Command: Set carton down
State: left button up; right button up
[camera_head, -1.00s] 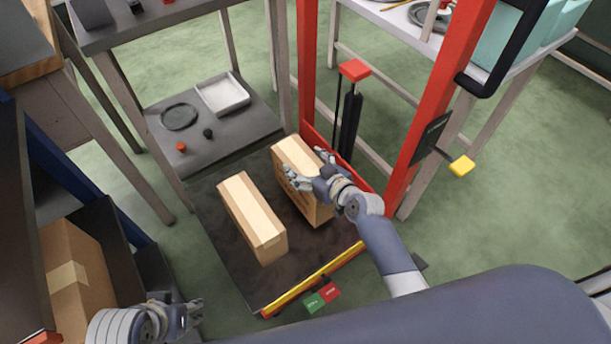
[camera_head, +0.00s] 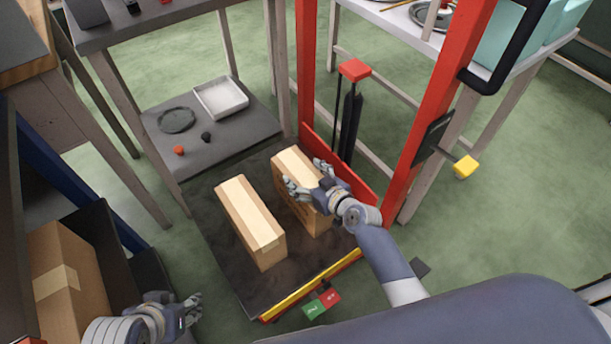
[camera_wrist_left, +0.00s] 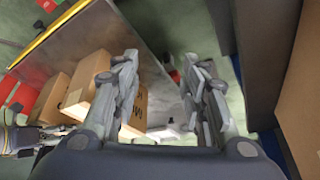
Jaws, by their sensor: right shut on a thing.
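A tan carton (camera_head: 295,165) stands upright on the right part of the dark platform (camera_head: 220,258) of the red-framed lift. My right gripper (camera_head: 311,180) is shut on this carton, its fingers on either side of the upper part. A second carton (camera_head: 250,220) stands to its left on the same platform, with a narrow gap between them. Whether the held carton's bottom touches the platform is hidden. My left gripper (camera_head: 193,310) is at the lower left, off the platform and empty. The left wrist view shows its fingers (camera_wrist_left: 165,88) spread apart, with both cartons beyond.
Another carton (camera_head: 62,275) lies on the dark shelf at the left. A grey low table (camera_head: 225,140) with a white tray (camera_head: 221,97) and dark plate (camera_head: 178,119) stands behind the platform. Red lift posts (camera_head: 440,95) rise close to the right of my right arm.

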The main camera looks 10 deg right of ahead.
jog(key=o, duration=2.1)
